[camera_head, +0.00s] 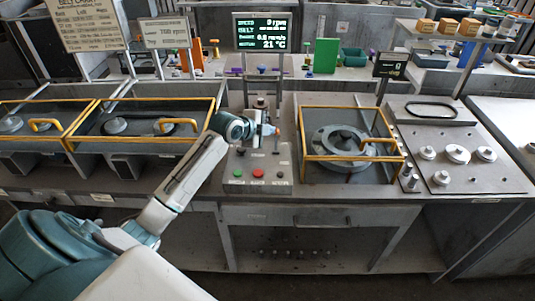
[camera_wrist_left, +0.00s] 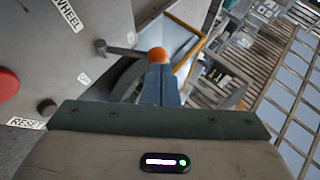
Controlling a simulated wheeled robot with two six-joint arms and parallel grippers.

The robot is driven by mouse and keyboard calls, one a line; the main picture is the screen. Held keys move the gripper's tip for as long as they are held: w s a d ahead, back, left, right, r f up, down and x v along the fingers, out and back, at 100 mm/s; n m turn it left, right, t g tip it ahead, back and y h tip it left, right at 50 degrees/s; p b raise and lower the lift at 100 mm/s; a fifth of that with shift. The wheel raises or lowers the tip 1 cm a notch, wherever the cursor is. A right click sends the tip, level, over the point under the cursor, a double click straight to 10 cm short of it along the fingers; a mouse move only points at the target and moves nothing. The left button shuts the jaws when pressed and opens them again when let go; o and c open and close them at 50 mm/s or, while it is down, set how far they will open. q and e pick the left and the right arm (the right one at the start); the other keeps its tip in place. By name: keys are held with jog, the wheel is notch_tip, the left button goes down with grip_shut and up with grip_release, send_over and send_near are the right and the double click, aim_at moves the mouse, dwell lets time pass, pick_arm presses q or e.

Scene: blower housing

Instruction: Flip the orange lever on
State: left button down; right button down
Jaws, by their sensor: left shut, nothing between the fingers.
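The orange lever's knob (camera_head: 277,131) shows at the right end of my left gripper, above the control panel (camera_head: 238,168). In the left wrist view the orange knob (camera_wrist_left: 157,55) sits just beyond the fingertips, on a grey shaft (camera_wrist_left: 124,51) coming from the panel at the left. My left gripper (camera_head: 268,130) is shut with nothing between its fingers. Its fingers (camera_wrist_left: 160,80) point at the knob and overlap its near side; I cannot tell whether they touch. The lever's base is partly hidden in the head view. My right gripper is not in view.
A yellow-framed guard (camera_head: 350,158) over a round housing stands just right of the lever. Yellow-framed bays (camera_head: 130,140) lie left. A lit readout screen (camera_head: 263,32) stands behind.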

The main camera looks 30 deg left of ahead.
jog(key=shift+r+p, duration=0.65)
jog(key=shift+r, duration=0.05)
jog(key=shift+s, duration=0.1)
